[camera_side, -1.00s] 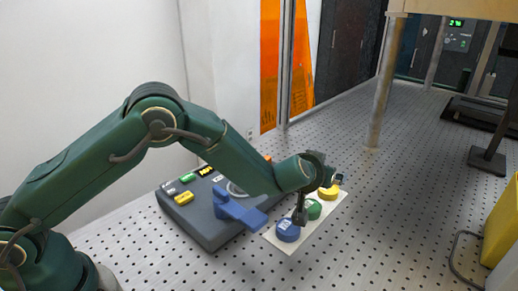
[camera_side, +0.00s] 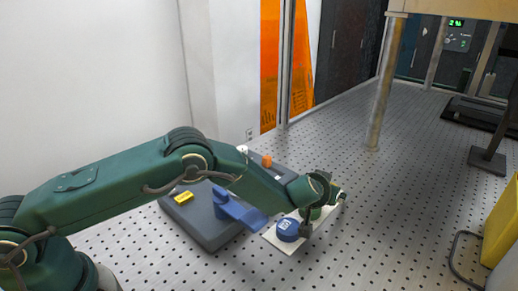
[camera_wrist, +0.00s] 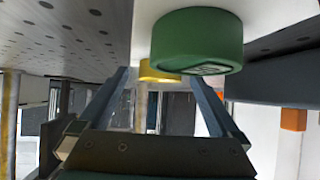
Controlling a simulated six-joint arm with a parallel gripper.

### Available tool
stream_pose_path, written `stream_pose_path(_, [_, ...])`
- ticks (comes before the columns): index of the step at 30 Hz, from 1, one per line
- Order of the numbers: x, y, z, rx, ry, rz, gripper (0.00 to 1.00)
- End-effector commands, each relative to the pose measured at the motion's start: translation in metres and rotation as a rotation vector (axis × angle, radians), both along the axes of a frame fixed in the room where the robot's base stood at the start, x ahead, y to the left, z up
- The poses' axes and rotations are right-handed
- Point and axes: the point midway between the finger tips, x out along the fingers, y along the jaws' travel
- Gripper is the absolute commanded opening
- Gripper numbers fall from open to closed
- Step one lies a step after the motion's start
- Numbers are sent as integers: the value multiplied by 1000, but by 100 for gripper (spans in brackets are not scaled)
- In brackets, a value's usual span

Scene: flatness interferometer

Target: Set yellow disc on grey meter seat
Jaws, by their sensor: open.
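The yellow disc (camera_wrist: 158,72) shows in the wrist view between my open fingers, partly behind the green disc (camera_wrist: 197,40). My arm hides the yellow disc in the side view. My gripper (camera_side: 307,230) is low over the white sheet (camera_side: 275,240), just right of the blue disc (camera_side: 288,230). It is open and nothing is held. The grey meter (camera_side: 200,228) stands left of the sheet, with a blue bracket (camera_side: 237,209) at its front. Its seat is hidden behind my arm in the side view.
The green disc also shows in part behind my gripper in the side view (camera_side: 317,213). A yellow block (camera_side: 184,198) and an orange block (camera_side: 267,161) are on the meter. A post (camera_side: 385,85) stands farther back.

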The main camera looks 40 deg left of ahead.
Motion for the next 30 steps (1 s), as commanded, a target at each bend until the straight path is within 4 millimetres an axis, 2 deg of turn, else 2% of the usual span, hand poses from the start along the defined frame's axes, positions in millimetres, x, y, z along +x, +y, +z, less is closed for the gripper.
stream_pose_path(5, [0, 0, 0, 0, 0, 0, 99])
stream_pose_path(6, [0, 0, 0, 0, 0, 0, 95])
stream_pose_path(8, [0, 0, 0, 0, 0, 0, 72])
stream_pose_path(12, [0, 0, 0, 0, 0, 0, 19])
stream_pose_path(13, [0, 0, 0, 0, 0, 0, 7])
stream_pose_path(14, [0, 0, 1, -1, -1, 1, 0])
stream_pose_path(23, [0, 0, 4, 0, -2, 1, 0])
stream_pose_path(30, [1, 0, 26, -1, -4, 0, 0])
